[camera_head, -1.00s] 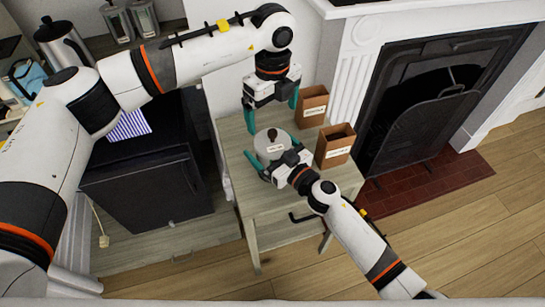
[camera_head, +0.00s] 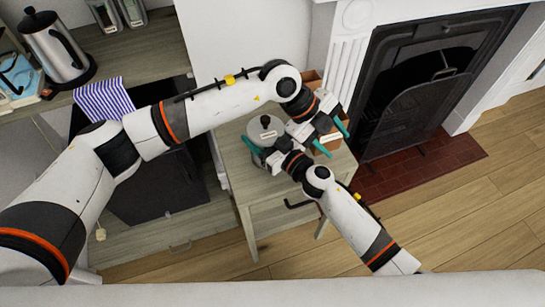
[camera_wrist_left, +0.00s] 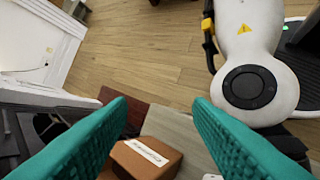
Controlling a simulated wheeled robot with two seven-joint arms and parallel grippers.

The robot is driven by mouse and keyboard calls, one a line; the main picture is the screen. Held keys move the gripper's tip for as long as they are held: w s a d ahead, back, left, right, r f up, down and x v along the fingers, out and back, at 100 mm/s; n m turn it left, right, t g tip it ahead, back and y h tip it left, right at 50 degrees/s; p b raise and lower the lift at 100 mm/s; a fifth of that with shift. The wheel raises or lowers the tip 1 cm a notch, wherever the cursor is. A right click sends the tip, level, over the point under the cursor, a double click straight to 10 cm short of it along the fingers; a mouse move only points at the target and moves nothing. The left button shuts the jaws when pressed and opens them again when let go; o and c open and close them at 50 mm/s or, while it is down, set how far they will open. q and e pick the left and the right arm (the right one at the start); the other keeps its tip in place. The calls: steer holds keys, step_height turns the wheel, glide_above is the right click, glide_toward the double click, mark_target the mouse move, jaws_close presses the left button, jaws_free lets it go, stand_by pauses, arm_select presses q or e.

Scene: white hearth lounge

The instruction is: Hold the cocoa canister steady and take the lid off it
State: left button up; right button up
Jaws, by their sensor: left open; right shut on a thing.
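The cocoa canister (camera_head: 255,143) is pale grey and stands upright on the small wooden table. Its lid (camera_head: 258,124), with a dark round knob, sits on top. My right gripper (camera_head: 266,155) is shut on the canister from the front; its wrist hides part of the canister's side. My left gripper (camera_head: 332,137) is open and empty, to the right of the canister and apart from it. In the left wrist view its spread teal fingers (camera_wrist_left: 157,112) point towards a brown box (camera_wrist_left: 147,165) with a white label.
The table (camera_head: 245,196) has a second brown box (camera_head: 311,76) behind my left arm. The fireplace (camera_head: 425,85) is at the right, with a red brick hearth. A dark cabinet with a striped cloth (camera_head: 104,98) and a kettle (camera_head: 52,45) are at the left.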

arm_select(q)
steer(key=s+d+r+n+t+h, duration=0.35)
steer(key=s+d+r+h, duration=0.2)
steer(key=d+h, duration=0.4)
steer(key=w+a+r+n+t+h, duration=0.1)
steer(key=a+r+n+t+h, duration=0.1)
steer(key=n+t, duration=0.4)
steer(key=n+t+y, duration=1)
steer(key=n+y, duration=1.1)
glide_toward(266, 122)
steer(key=w, duration=0.7)
steer(key=w+a, duration=0.1)
steer(key=w, duration=0.3)
steer(key=shift+a+r, duration=0.1)
